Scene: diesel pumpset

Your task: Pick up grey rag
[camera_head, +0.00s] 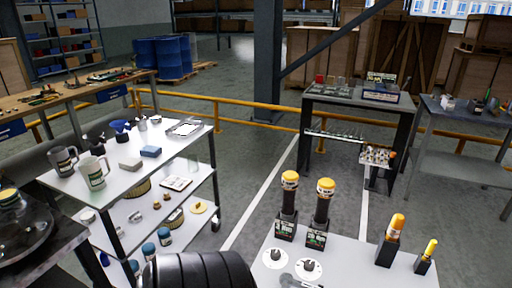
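No item is clearly recognisable as a grey rag. A small pale grey-beige folded or block-like item (130,164) lies on the top shelf of the white cart (182,172) at left; I cannot tell whether it is cloth. A blue block-like item (151,151) lies just behind it to the right. Neither of my grippers is in view.
A white table (345,270) at bottom centre holds yellow-capped tools in dark stands. A black ribbed shape (200,272) fills the bottom edge, its identity unclear. A dark bench (30,268) stands at lower left. Floor (262,165) between cart and right-hand benches is open.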

